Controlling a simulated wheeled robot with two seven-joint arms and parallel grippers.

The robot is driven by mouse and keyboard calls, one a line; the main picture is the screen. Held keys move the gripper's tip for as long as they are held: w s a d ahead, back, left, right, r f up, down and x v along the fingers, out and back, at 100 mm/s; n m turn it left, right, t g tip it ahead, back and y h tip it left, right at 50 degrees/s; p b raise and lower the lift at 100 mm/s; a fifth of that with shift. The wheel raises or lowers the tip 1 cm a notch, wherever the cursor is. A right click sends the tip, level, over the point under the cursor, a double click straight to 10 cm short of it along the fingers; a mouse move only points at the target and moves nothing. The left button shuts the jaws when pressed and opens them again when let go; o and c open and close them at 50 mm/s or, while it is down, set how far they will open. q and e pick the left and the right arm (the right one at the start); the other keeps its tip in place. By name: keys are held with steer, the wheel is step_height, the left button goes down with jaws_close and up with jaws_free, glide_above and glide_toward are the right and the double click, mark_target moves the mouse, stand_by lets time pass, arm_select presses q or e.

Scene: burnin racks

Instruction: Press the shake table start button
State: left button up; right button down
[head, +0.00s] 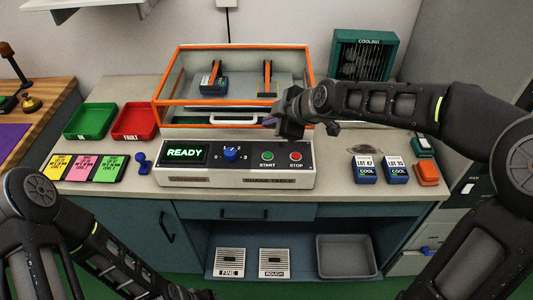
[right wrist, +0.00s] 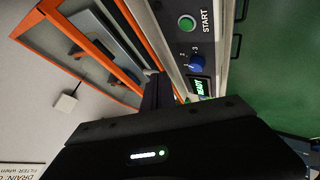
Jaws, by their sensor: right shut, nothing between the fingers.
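The shake table's control panel (head: 330,165) has a green START button (head: 267,156), a red STOP button (head: 296,156), a blue dial (head: 231,155) and a lit READY display (head: 185,152). My right gripper (head: 270,121) is shut and empty, above and behind the START button and apart from it, near the front of the orange-framed enclosure (head: 232,101). In the right wrist view the shut fingers (right wrist: 159,91) show beside the panel, with the green START button (right wrist: 187,22) at the top. My left gripper (head: 190,293) shows only partly at the bottom edge.
Green (head: 90,120) and red (head: 135,121) trays stand left. Two blue COOL units (head: 365,169) and an orange block (head: 426,174) sit right of the panel. The counter in front of it is narrow.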

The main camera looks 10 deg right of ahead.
steer(key=shift+f, duration=0.15)
steer(key=b, duration=0.4)
glide_above(270, 157)
step_height(270, 157, down, 8)
steer(key=shift+r, duration=0.15)
steer(key=shift+f+b, duration=0.45)
steer(key=shift+b, duration=0.2)
stand_by(1.4)
steer(key=shift+f+b, duration=0.4)
steer(key=shift+b, duration=0.35)
steer(key=shift+f+b, duration=0.4)
steer(key=shift+b, duration=0.15)
stand_by(0.4)
steer(key=shift+r, duration=0.1)
stand_by(0.4)
steer(key=shift+r, duration=0.75)
